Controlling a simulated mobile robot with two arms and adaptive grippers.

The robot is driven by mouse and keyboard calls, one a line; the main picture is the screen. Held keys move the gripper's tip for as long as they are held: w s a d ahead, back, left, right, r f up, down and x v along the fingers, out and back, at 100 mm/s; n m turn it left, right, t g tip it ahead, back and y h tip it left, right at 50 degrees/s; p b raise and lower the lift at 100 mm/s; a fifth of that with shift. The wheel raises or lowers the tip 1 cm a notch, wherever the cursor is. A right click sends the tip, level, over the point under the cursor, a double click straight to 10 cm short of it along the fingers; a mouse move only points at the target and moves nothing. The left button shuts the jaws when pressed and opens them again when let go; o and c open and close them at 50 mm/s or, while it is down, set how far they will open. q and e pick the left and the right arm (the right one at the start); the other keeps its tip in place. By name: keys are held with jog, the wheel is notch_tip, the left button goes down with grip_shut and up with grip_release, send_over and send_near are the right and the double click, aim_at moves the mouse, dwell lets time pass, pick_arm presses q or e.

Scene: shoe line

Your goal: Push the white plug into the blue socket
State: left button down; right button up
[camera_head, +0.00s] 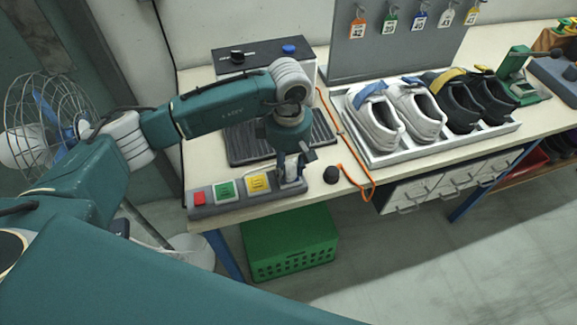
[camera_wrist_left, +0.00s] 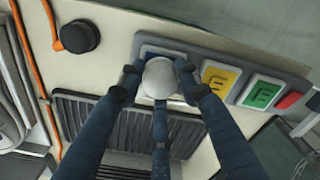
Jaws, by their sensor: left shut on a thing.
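The white plug (camera_wrist_left: 158,78) is between the fingers of my left gripper (camera_wrist_left: 160,82) in the left wrist view. The gripper is shut on it. In the head view the left gripper (camera_head: 291,172) points down over the right end of the grey socket strip (camera_head: 240,204). The blue socket (camera_wrist_left: 161,51) shows only in part behind the plug and fingertips in the wrist view. The plug is over or at this socket; I cannot tell how deep it sits, as its lower end is hidden. My right gripper is not in view.
The strip also has yellow (camera_head: 259,183), green (camera_head: 225,190) and red (camera_head: 199,198) blocks. A black knob (camera_head: 331,175) and an orange cord (camera_head: 364,178) lie right of the gripper. A ribbed black mat (camera_head: 245,148) lies behind. A tray (camera_head: 450,146) of shoes stands at right.

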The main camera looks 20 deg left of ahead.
pick_arm(q)
jog(key=shift+f, duration=0.15)
jog(key=c, duration=1.1)
grip_release()
notch_tip(320, 180, up, 12)
jog(key=shift+r, duration=0.1)
